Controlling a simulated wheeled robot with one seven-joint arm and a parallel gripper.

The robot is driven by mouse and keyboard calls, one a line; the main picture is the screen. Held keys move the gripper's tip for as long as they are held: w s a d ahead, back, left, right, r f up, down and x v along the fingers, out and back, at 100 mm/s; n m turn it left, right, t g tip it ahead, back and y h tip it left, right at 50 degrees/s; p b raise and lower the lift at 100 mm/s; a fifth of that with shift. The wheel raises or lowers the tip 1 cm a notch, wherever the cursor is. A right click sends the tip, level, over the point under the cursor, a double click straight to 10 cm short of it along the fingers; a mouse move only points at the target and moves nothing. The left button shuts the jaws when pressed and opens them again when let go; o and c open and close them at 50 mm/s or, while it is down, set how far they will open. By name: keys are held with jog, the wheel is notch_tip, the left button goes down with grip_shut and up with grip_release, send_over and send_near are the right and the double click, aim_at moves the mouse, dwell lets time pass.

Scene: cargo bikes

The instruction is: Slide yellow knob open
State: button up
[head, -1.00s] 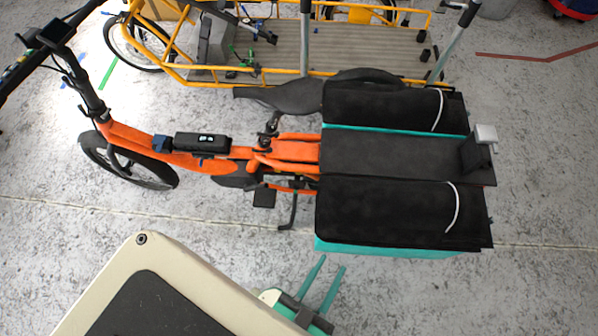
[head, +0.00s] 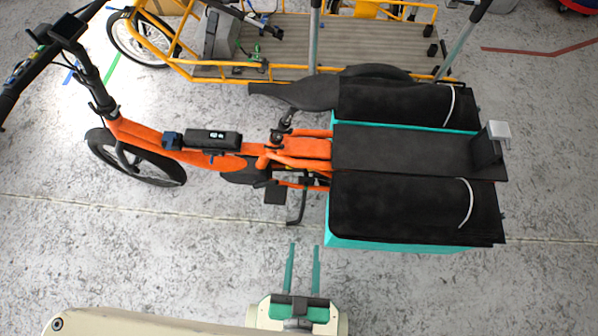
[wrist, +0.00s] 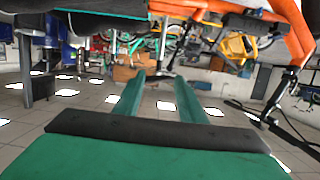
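I cannot make out a yellow knob in either view. An orange cargo bike (head: 190,152) stands in the middle of the head view, with black-topped teal side bags (head: 415,208) at its rear. My gripper (head: 303,245) is open and empty. Its two teal fingers point toward the near side of the bike, just left of the near bag and apart from it. The fingers also show in the wrist view (wrist: 160,76), with nothing between them. The orange frame (wrist: 285,28) is at the upper right there.
A yellow cargo bike (head: 215,70) with a wooden deck stands behind the orange one. The orange bike's kickstand (head: 298,208) and pedal (head: 275,192) are ahead of my gripper. Grey floor is free on the near side. A yellow object (wrist: 237,47) is unclear in the wrist view.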

jog(key=w+f, duration=0.5)
jog(key=f, duration=0.3)
jog(key=w+f, duration=0.5)
jog(key=f, duration=0.4)
jog(key=g, duration=0.2)
send_near(310, 170)
jog(key=x, duration=0.8)
jog(key=shift+w+f, duration=0.15)
jog(key=shift+f, duration=0.05)
grip_shut()
